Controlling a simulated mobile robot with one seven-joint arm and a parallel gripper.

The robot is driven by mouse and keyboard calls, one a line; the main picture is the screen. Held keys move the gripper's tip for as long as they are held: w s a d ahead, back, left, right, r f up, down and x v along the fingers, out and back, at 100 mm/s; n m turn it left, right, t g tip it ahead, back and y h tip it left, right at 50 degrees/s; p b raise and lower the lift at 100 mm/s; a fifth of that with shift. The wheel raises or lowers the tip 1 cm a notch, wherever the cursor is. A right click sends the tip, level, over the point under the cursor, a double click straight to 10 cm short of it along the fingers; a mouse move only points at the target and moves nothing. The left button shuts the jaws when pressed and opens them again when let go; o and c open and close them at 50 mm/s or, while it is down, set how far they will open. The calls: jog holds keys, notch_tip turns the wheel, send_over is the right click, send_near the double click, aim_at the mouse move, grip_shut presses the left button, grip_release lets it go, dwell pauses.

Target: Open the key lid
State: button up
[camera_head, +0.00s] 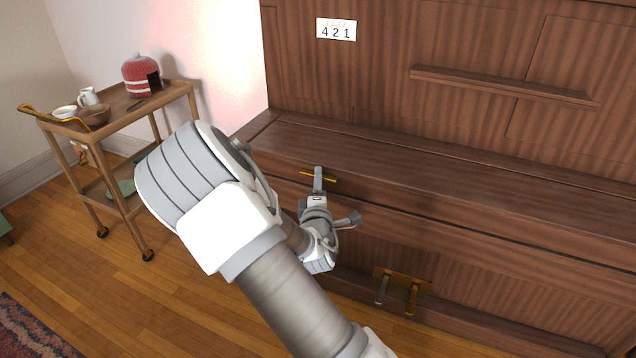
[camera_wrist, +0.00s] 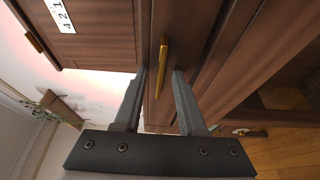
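The brown wooden key lid (camera_head: 430,180) of an upright piano is closed, with no keys showing. A thin gold handle (camera_head: 304,173) is on its front, towards the left; it also shows in the wrist view (camera_wrist: 161,62). My gripper (camera_head: 318,172) is at this handle, partly covering it. In the wrist view my gripper (camera_wrist: 160,73) is open, its two grey fingers apart on either side of the handle, with gaps between. I cannot tell whether either finger touches the lid.
Gold pedals (camera_head: 397,290) stand low on the piano. A ledge (camera_head: 500,88) and a card reading 421 (camera_head: 336,29) are on the upper panel. A wooden trolley (camera_head: 118,107) with a red-and-white cosy (camera_head: 138,76) and dishes stands at the left. Floor (camera_head: 165,305) is clear between.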

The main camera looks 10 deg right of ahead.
grip_shut()
dwell(1.3)
